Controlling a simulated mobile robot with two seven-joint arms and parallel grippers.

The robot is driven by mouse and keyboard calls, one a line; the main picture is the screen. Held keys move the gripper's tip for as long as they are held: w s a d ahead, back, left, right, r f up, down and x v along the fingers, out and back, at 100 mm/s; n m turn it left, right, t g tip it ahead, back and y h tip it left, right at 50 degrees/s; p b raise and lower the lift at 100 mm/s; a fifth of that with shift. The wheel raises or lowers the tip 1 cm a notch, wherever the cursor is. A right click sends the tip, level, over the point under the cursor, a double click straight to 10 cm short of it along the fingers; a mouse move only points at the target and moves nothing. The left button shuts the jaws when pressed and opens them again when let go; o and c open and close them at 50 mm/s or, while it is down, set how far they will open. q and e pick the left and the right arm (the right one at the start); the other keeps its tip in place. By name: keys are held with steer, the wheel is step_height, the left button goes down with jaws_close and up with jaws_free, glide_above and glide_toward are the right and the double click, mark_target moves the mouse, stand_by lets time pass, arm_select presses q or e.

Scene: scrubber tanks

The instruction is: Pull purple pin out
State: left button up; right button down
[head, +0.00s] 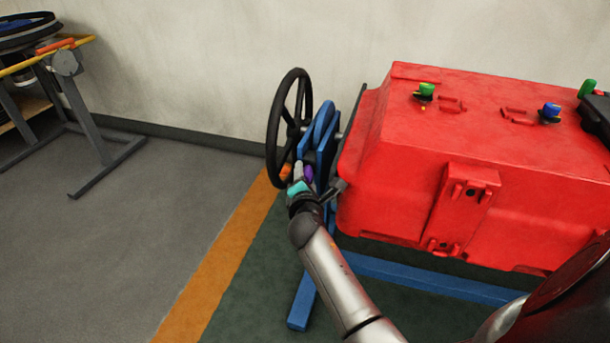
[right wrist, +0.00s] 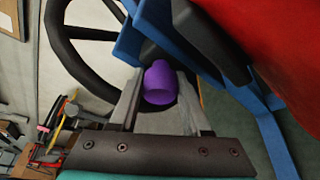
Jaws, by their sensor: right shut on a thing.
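The purple pin (head: 308,172) shows as a small purple spot beside the blue bracket (head: 324,140), just right of the black handwheel (head: 288,128). In the right wrist view the purple pin (right wrist: 160,82) is a rounded knob between the two grey fingers. My right gripper (head: 299,177) is at the bracket, shut on the purple pin. The right wrist view also shows the gripper (right wrist: 158,100) with its fingers on either side of the knob. The pin's shaft is hidden. My left gripper is not in view.
A red tank (head: 480,150) with green and blue knobs on top stands right of the bracket on a blue frame (head: 420,280). A grey stand (head: 90,130) is at far left. The grey floor (head: 150,220) between is clear.

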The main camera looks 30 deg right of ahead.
stand_by(0.5)
steer(key=shift+s+a, duration=0.2)
steer(key=shift+a, duration=0.1)
arm_select(q)
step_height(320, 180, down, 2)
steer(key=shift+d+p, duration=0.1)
steer(key=shift+p, duration=0.35)
arm_select(e)
steer(key=s+a, duration=0.2)
steer(key=shift+s+a+f, duration=0.1)
steer(key=shift+s+a, duration=0.05)
steer(key=shift+a, duration=0.25)
steer(key=shift+c, duration=1.8)
jaws_free()
steer(key=shift+s, duration=0.1)
